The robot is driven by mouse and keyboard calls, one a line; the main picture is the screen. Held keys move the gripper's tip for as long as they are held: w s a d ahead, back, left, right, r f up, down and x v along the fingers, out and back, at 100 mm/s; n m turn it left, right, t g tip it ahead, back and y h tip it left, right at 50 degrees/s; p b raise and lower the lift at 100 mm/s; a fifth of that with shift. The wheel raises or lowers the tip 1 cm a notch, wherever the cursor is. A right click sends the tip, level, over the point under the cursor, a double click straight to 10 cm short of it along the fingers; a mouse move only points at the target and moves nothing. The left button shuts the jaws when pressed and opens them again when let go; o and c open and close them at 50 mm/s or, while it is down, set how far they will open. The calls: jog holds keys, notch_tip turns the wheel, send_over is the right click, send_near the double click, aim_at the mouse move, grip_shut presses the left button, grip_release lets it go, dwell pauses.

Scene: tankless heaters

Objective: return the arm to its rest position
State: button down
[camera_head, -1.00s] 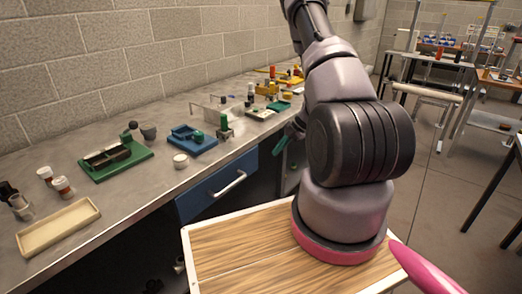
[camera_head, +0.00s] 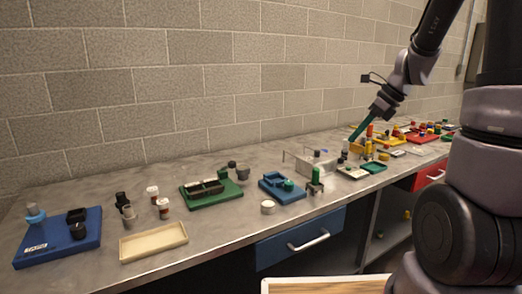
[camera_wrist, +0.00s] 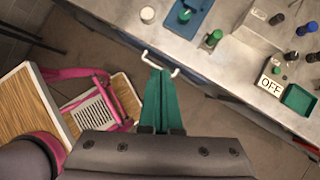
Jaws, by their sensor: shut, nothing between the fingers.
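My gripper (camera_head: 354,136) has long teal fingers that are pressed together with nothing between them. In the head view my arm is bent at the right, and the gripper points down and left over the far part of the bench. In the wrist view the gripper (camera_wrist: 160,73) points toward the bench front, with its tips over a white drawer handle (camera_wrist: 146,60) in the picture. I cannot tell the gap between the tips and the handle.
The grey bench (camera_head: 225,233) runs along a block wall (camera_head: 180,90). It carries a blue tray (camera_head: 60,255), a cream tray (camera_head: 150,242), a green tray (camera_head: 220,198) and several small parts. A blue drawer (camera_head: 270,250) is below. Open floor shows in the wrist view (camera_wrist: 225,125).

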jog(key=s+a+r+n+t+h, duration=0.1)
jog(key=s+r+n+t+h, duration=0.1)
jog(key=s+r+n, duration=0.4)
jog(key=s+a+r+n+t+h, duration=0.1)
jog(key=s+a+r+n+t, duration=0.1)
jog(key=s+r+n, duration=0.5)
jog(key=shift+s+n+h, duration=0.4)
jog(key=shift+s+n, duration=1.8)
jog(key=shift+n, duration=1.7)
